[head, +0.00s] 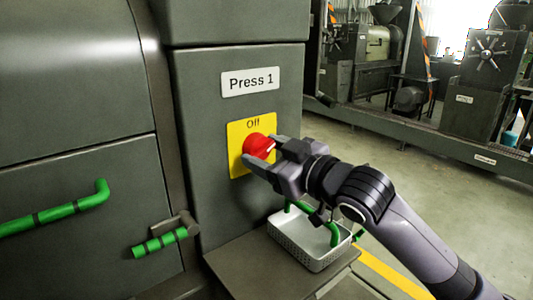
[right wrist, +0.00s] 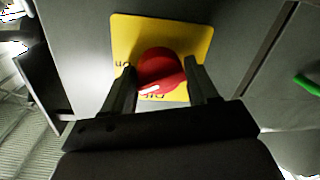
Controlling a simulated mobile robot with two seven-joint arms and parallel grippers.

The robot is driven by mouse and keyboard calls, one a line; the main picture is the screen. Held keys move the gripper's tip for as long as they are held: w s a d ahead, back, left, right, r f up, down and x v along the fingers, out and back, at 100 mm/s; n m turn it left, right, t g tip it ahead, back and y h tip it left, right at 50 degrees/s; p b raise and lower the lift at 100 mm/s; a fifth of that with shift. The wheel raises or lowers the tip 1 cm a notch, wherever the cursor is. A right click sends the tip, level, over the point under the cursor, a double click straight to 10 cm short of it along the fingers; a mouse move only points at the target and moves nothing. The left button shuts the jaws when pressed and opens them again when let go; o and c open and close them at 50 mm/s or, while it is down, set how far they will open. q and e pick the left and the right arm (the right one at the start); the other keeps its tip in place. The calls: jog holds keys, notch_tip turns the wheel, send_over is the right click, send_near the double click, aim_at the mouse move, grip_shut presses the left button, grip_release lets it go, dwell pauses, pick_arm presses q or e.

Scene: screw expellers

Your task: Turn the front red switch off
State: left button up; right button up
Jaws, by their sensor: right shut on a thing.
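The red switch (head: 258,146) is a round knob with a white pointer mark, set on a yellow plate (head: 238,166) on the grey panel under the "Press 1" label. "Off" is printed at the plate's top. In the head view the white mark points to the right and a little up. My right gripper (head: 262,152) is shut on the red switch, one finger on each side of it. The switch (right wrist: 162,70) also shows between both fingers in the right wrist view, with the plate (right wrist: 126,30) behind it. My left gripper is not in view.
A white perforated basket (head: 312,257) with green-handled things stands on a grey ledge below my right arm. Green handles (head: 60,214) stick out from the cabinet at left. Other machines (head: 480,90) stand across the open floor at right.

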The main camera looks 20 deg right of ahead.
jog(key=n, duration=0.5)
jog(key=shift+w+d+r+h, duration=0.1)
jog(key=shift+d+r+h, duration=0.15)
jog(key=shift+h, duration=0.15)
jog(key=n, duration=0.6)
jog(key=shift+a+r+h, duration=0.1)
jog(key=shift+r+h, duration=0.15)
jog(key=shift+h, duration=0.05)
jog(key=shift+n, duration=0.3)
jog(key=o, duration=1)
jog(key=shift+f, duration=0.1)
jog(key=shift+f, duration=0.1)
jog(key=shift+s, duration=0.4)
jog(key=b+v, duration=0.1)
jog(key=v, duration=0.5)
jog(key=shift+s, duration=0.2)
